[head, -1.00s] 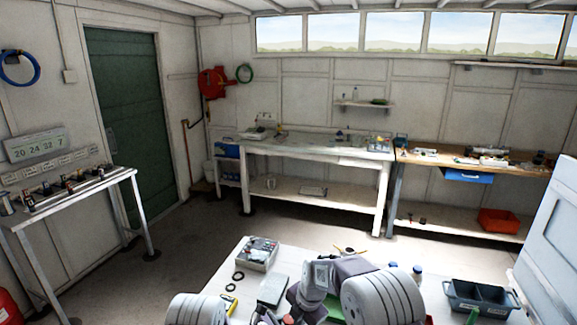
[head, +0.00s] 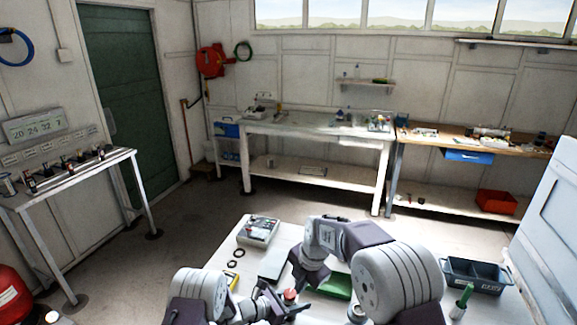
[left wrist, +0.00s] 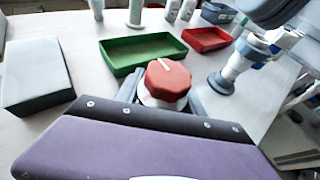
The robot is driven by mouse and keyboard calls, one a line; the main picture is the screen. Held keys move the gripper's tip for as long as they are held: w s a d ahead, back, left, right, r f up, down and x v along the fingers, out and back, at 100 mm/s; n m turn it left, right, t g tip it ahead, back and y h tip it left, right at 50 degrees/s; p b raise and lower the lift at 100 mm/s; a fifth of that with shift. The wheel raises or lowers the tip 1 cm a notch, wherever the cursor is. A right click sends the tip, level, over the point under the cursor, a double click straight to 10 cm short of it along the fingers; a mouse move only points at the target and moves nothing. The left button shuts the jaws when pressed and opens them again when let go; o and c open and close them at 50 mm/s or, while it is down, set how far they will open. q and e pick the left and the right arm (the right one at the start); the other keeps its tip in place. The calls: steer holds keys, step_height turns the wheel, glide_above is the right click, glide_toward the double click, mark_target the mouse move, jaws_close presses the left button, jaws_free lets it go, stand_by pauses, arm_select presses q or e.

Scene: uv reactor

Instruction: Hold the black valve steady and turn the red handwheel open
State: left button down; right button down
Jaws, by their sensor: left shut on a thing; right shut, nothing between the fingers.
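The red handwheel (left wrist: 168,80), a faceted knob with a white pointer line, sits on a pale collar in the left wrist view. It also shows in the head view (head: 290,295). My left gripper (left wrist: 163,98) is shut around the body just below the handwheel; its dark fingers lie on either side. The black valve body is mostly hidden by that gripper. In the head view my left gripper (head: 278,303) is low, beside the handwheel. My right gripper (head: 299,284) is shut and empty, just above the handwheel; its fingertips are dark and small, and I cannot tell whether they touch it.
A green tray (left wrist: 142,50) lies just behind the handwheel, with a red tray (left wrist: 206,38) to its right. A grey box (left wrist: 37,75) is at the left. In the head view, a dark two-compartment bin (head: 474,274) stands at the table's right.

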arm_select(q)
steer(key=c, duration=0.6)
jaws_free()
steer(key=shift+c, duration=0.2)
